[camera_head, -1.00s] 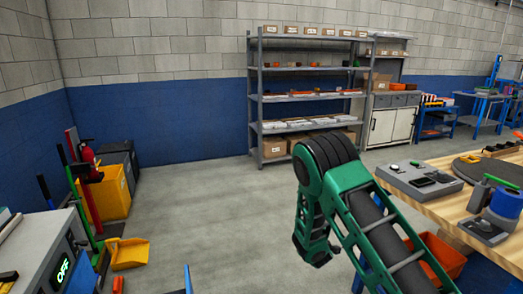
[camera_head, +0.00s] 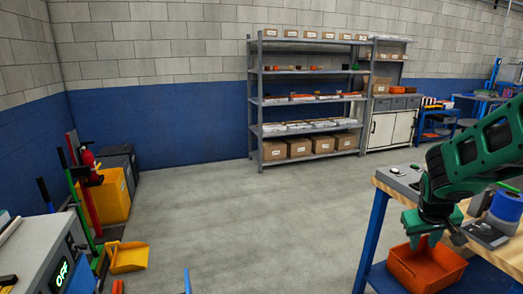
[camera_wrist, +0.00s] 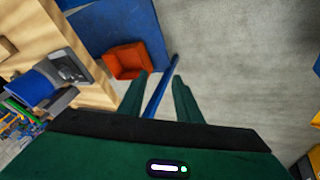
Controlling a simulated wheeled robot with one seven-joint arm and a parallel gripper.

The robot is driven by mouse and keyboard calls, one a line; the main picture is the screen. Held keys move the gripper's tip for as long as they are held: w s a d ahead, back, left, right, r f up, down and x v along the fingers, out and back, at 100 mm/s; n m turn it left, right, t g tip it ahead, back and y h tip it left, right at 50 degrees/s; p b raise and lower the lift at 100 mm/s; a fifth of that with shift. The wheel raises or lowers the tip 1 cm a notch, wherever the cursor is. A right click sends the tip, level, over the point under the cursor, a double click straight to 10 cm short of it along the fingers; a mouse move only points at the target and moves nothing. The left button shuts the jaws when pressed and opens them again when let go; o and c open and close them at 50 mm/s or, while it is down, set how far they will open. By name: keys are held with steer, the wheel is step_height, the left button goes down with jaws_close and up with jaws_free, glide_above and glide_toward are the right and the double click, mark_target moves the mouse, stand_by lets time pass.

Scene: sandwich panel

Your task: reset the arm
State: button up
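My gripper (camera_head: 424,234), green, hangs at the right of the head view beside the left edge of the wooden workbench (camera_head: 470,262), above an orange bin (camera_head: 428,268). In the wrist view my gripper's two green fingers (camera_wrist: 160,75) stand apart with nothing held between them. The green arm enters the head view from the right edge, bent down to the gripper. Part of the arm lies outside the view.
The bin also shows in the wrist view (camera_wrist: 126,60), near a blue table leg (camera_wrist: 160,88). A blue-topped device (camera_head: 503,208) and a grey tray (camera_head: 400,180) sit on the bench. Shelving (camera_head: 256,100) stands at the back. The middle floor is clear.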

steer(key=s+a+r+m+g+y, duration=0.2)
steer(key=s, duration=1.1)
steer(key=s+a+r+m+g+y, duration=0.1)
steer(key=s+a+r+m+g, duration=0.1)
steer(key=s, duration=1.2)
steer(key=shift+s+a+r+m+y, duration=0.2)
steer(key=shift+s+r+m+y, duration=0.15)
steer(key=shift+r+m, duration=0.3)
steer(key=shift+w, duration=0.1)
